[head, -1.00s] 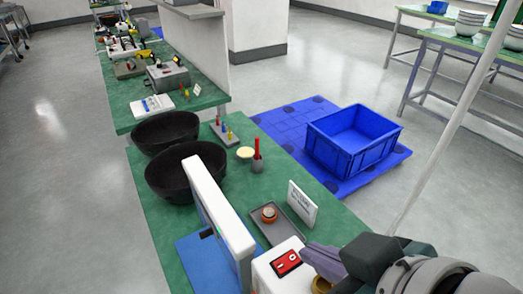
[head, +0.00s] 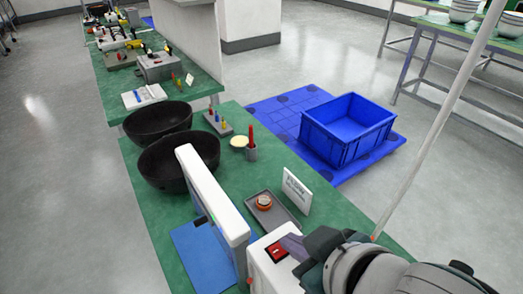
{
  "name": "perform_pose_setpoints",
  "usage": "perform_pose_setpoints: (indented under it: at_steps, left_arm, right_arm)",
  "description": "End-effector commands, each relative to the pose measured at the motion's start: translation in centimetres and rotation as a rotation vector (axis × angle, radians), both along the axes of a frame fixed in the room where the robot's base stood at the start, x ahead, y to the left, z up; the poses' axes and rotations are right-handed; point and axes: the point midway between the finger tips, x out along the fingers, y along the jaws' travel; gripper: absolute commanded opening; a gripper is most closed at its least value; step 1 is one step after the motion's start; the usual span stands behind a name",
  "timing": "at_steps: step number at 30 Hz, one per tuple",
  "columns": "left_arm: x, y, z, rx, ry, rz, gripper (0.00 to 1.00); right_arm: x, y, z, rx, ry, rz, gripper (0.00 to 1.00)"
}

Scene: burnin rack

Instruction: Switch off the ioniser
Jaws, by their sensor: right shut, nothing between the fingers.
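A white box (head: 262,272) stands at the near end of the green bench, cut off by the bottom edge; it appears to be the ioniser. A red rocker switch (head: 276,251) in a dark surround is set in its top. My right gripper (head: 290,243) is shut and empty, with its purple-grey fingertips at the switch's right side, covering part of it. I cannot tell whether the fingers touch the switch or which way the rocker is tipped. My left gripper is not in view.
A tall white-edged panel (head: 215,205) stands close left of the box on a blue mat (head: 200,262). Behind are a grey tray (head: 275,216) with a small round item, a white sign (head: 297,191), and two black bowls (head: 180,160).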

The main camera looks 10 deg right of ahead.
Motion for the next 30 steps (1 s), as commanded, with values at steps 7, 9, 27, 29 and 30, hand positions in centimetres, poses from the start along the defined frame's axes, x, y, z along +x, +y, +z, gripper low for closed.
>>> perform_pose_setpoints:
  at_steps: [7,9,27,29,30]
  left_arm:
    - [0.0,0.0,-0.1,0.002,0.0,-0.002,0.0]
    - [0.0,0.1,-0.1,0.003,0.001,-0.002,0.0]
    - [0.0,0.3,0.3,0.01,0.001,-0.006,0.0]
    - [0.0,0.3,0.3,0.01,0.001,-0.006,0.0]
    - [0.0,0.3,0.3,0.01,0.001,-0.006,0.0]
  right_arm:
    - [0.0,-0.3,-0.6,-0.003,0.004,-0.002,0.0]
    - [0.0,-0.3,-0.6,-0.003,0.005,-0.002,0.0]
    - [-0.6,1.3,-0.3,-0.001,0.004,-0.001,0.0]
    - [-0.5,1.3,-0.3,-0.001,0.004,0.0,0.0]
    - [-0.5,1.3,-0.2,0.0,0.003,-0.001,0.0]
